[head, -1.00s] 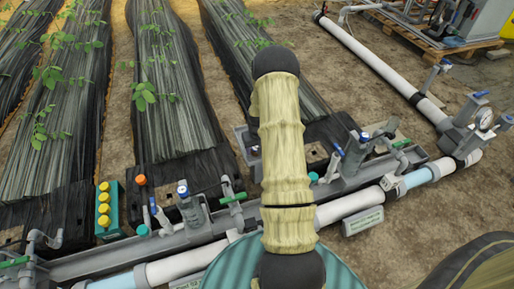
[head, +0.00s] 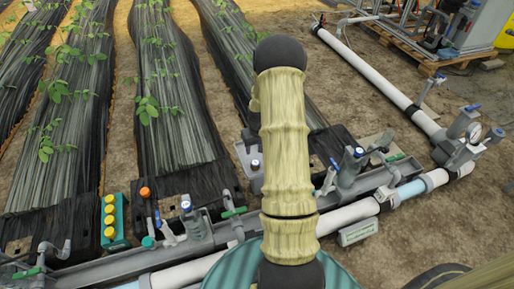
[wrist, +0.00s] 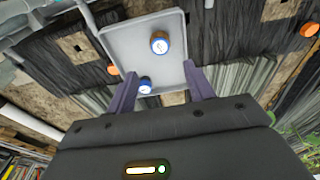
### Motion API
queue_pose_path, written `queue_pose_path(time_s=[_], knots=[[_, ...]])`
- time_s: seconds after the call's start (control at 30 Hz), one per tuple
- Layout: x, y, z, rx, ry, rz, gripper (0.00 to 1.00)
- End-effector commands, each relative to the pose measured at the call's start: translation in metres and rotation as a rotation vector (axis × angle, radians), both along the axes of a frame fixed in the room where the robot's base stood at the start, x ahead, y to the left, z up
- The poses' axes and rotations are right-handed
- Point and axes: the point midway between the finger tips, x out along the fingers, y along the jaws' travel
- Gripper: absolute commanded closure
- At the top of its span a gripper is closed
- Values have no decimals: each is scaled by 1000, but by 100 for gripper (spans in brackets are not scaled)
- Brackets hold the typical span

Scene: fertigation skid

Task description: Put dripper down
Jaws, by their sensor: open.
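A pale grey square tray (wrist: 135,45) lies below my gripper in the wrist view. It also shows in the head view (head: 242,152), partly behind my arm. Two small round pieces with blue rims and white faces, likely drippers, are over the tray: one with a tan body (wrist: 160,43) near its middle, the other (wrist: 145,85) near its near edge. My gripper (wrist: 162,88) is open, its two purple fingers apart. The nearer piece lies between the fingers in the picture, apart from both; its height above the tray is unclear. My arm hides my gripper in the head view.
A grey channel with white pipe (head: 330,219) and valves runs across the front. A teal block with yellow caps (head: 113,222) stands left. Orange discs (head: 145,192) lie on black mulch film (head: 170,110). Bare soil (head: 385,100) is open at the right.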

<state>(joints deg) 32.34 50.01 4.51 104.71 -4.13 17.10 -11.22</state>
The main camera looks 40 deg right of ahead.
Motion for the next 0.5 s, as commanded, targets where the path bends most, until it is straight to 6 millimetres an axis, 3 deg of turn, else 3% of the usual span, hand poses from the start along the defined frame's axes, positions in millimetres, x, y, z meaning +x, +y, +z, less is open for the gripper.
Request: queue_pose_path(time_s=[0.5], knots=[[1,6,4,-2,-2,8,47]])
